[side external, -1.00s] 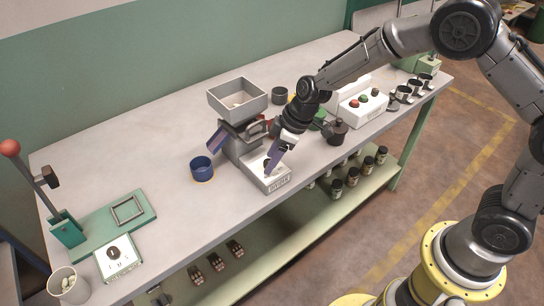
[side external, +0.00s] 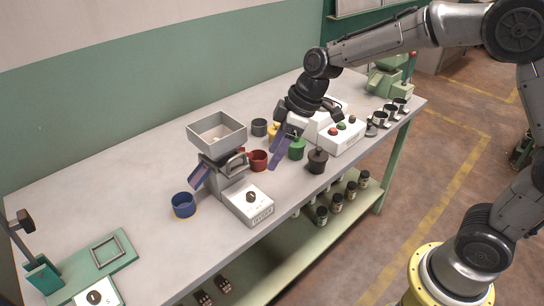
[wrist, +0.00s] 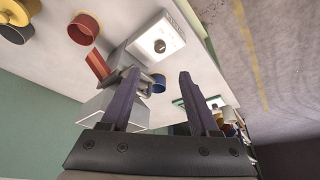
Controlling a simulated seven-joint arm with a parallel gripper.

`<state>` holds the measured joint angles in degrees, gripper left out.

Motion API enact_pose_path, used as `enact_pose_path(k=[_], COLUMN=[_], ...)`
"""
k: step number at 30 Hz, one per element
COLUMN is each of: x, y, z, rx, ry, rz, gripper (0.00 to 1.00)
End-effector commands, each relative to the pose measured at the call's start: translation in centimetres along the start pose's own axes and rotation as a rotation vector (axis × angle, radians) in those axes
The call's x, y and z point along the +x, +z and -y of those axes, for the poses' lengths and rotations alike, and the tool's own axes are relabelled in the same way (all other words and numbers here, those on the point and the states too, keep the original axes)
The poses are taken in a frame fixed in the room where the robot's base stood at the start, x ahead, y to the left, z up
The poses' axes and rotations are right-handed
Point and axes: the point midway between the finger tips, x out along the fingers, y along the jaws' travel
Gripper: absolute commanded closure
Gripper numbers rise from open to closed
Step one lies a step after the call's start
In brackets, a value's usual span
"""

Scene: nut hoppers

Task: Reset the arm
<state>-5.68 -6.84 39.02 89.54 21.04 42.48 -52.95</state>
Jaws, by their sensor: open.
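My gripper (side external: 283,150) has purple fingers and is in the air above the table, right of the nut hopper (side external: 217,133). In the wrist view my gripper (wrist: 158,95) has its two fingers well apart with nothing between them. My arm reaches in from the right.
Red (side external: 257,160), green (side external: 297,149) and dark (side external: 317,161) containers stand near my gripper. A white button box (side external: 343,134) is to the right. A green lever press (side external: 43,275) is at the left. The table (side external: 130,185) is clear behind the blue cup.

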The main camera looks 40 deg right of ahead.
Motion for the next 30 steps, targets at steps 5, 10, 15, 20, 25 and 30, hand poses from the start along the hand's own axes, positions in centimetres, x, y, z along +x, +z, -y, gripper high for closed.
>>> enact_pose_path(k=[5,10,15,20,25,30], x=[0.0,-1.4,-8.3,-15.3,-18.9,-18.6], y=[0.0,-0.5,-0.6,3.6,10.1,16.6], z=[0.0,-0.4,0.1,3.2,7.2,10.3], rx=[0.0,-0.001,-0.022,0.059,0.237,0.459], ry=[0.0,0.023,0.118,0.214,0.293,0.339], rz=[0.0,-0.026,-0.11,-0.15,-0.165,-0.146], gripper=[0.38,0.38,0.38,0.38,0.38,0.38])
